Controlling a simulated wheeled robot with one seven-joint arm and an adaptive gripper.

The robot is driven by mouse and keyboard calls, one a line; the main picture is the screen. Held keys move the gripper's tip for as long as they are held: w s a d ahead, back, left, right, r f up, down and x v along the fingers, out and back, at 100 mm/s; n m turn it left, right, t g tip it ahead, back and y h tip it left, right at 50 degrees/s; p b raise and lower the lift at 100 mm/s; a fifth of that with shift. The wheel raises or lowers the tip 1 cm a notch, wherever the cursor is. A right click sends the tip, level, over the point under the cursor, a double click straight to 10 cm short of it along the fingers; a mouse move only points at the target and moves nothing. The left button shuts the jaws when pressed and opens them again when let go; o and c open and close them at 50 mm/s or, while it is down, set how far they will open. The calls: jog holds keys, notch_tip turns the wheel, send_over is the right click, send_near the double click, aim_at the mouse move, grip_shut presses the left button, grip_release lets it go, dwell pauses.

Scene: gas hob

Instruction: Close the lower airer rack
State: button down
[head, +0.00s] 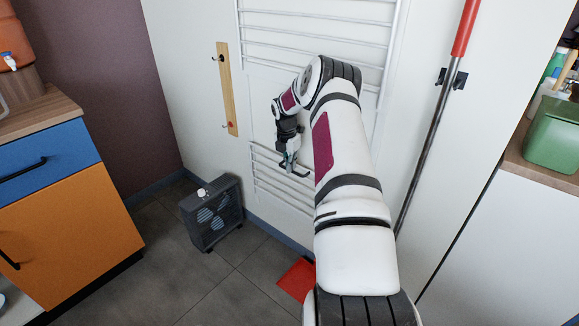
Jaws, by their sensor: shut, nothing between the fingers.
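The lower airer rack (270,181) is a white wire frame low on the white wall, with several thin horizontal bars. My arm covers its right part. A dark handle-like piece shows at its top edge. My gripper (289,163) points down in front of the rack's upper edge, its fingers shut and empty. I cannot tell whether the fingers touch the rack. The rack looks close to the wall, but its exact tilt is hard to tell. The upper airer rack (310,25) is on the wall above.
A wooden hook rail (227,90) hangs left of the racks. A grey box fan (212,213) stands on the floor below left. A red-topped pole (430,125) is clipped to the wall at right. Orange and blue cabinets (70,215) stand at left. A red dustpan-like piece (297,279) lies on the floor.

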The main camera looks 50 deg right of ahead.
notch_tip(320, 180, up, 12)
jog(key=a, duration=0.1)
jog(key=shift+f, duration=0.2)
jog(key=shift+a, duration=0.15)
